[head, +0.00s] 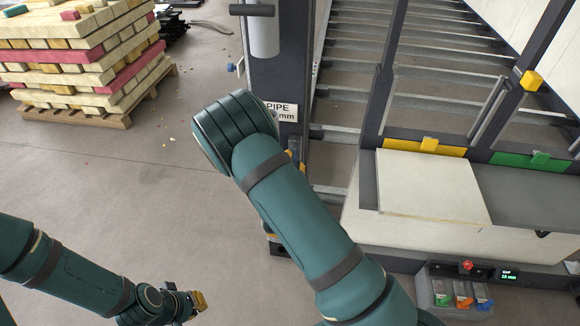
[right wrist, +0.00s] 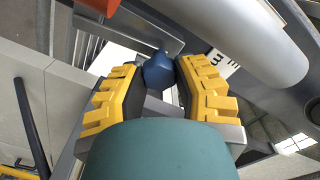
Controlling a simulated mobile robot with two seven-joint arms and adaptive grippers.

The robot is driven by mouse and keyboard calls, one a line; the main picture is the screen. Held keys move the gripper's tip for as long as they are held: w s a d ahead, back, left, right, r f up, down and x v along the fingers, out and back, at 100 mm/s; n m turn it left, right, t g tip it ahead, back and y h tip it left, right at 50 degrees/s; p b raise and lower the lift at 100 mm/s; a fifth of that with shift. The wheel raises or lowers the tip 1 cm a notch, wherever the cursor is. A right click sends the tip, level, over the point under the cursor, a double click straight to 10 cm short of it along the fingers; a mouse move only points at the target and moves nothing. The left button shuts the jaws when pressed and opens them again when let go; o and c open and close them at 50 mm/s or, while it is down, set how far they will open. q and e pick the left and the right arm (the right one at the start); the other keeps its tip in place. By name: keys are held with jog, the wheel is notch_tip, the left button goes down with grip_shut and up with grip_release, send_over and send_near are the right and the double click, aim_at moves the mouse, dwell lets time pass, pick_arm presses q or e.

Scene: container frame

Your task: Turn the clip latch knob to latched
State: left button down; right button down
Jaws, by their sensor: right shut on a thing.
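A dark blue, faceted knob (right wrist: 158,70) sits between the yellow ribbed fingers of my right gripper (right wrist: 160,84) in the right wrist view. The gripper is shut on it. Which way the knob is turned cannot be made out, and its base is mostly hidden. In the head view my right arm covers the lower part of the dark post (head: 278,75), and the right gripper is largely hidden behind it. My left gripper (head: 187,304) hangs low at the bottom left, away from the post; its finger opening is unclear.
A PIPE label (head: 281,111) and a pale cylinder (head: 263,35) are on the post. A rack with metal rails (head: 420,60) stands right of it. A pale board (head: 430,187) and small bins (head: 462,296) are at the right. A loaded pallet (head: 95,115) stands at the back left. Open floor lies between.

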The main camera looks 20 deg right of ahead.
jog(key=shift+d+r+m+b, duration=0.15)
jog(key=shift+m+b, duration=0.15)
jog(key=shift+m, duration=0.4)
jog(key=c, duration=0.6)
grip_release()
jog(key=v, duration=1.2)
